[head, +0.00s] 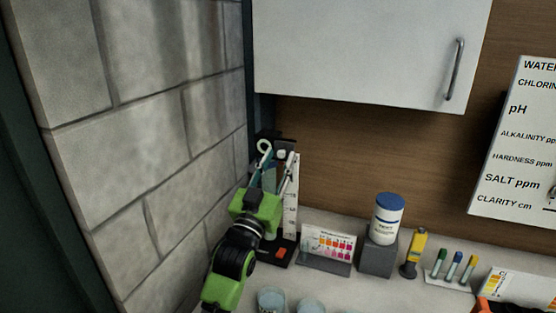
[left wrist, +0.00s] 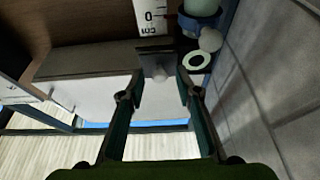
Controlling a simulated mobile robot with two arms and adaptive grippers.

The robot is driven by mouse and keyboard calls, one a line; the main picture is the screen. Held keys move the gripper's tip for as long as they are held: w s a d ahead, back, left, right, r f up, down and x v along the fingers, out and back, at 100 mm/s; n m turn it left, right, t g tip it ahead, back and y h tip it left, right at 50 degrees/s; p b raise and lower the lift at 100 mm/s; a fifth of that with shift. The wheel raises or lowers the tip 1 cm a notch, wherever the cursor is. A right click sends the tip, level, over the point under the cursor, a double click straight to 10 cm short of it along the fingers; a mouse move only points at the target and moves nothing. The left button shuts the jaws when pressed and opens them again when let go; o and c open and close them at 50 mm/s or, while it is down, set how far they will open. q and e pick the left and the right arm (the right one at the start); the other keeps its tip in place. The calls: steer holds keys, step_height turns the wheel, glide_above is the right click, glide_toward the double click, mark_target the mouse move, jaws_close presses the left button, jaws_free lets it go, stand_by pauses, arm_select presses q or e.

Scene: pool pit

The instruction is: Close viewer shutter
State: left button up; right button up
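The viewer stands at the wall corner, a tall stand with a white ruler scale (head: 291,200) on a dark base. Near its top are a dark plate, a white knob (head: 281,155) and a pale ring (head: 264,147). My left gripper (head: 277,165) is raised in front of the stand's top and hides part of it. In the left wrist view my left gripper (left wrist: 161,78) has its fingers apart. The ring (left wrist: 196,60) lies beside the right fingertip.
The block wall (head: 150,150) is close on the left, and a white cabinet (head: 360,50) hangs above. Right of the stand are a colour chart (head: 327,243), a blue-lidded bottle (head: 387,218), a yellow tester (head: 414,252) and several vials. Cups (head: 271,300) stand in front.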

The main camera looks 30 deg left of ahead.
mark_target(262, 142)
arm_select(q)
steer(key=shift+c, duration=0.8)
steer(key=shift+s, duration=0.1)
jaws_close()
steer(key=a, duration=0.3)
steer(key=s+a, duration=0.1)
steer(key=a, duration=0.2)
steer(key=shift+s, duration=0.2)
steer(key=shift+d+r, duration=0.1)
steer(key=shift+d, duration=0.1)
arm_select(e)
steer(key=shift+s+a+r, duration=0.1)
steer(key=shift+s, duration=0.35)
arm_select(q)
steer(key=shift+o, duration=0.8)
jaws_free()
steer(key=shift+a, duration=0.25)
arm_select(e)
steer(key=shift+w, duration=0.1)
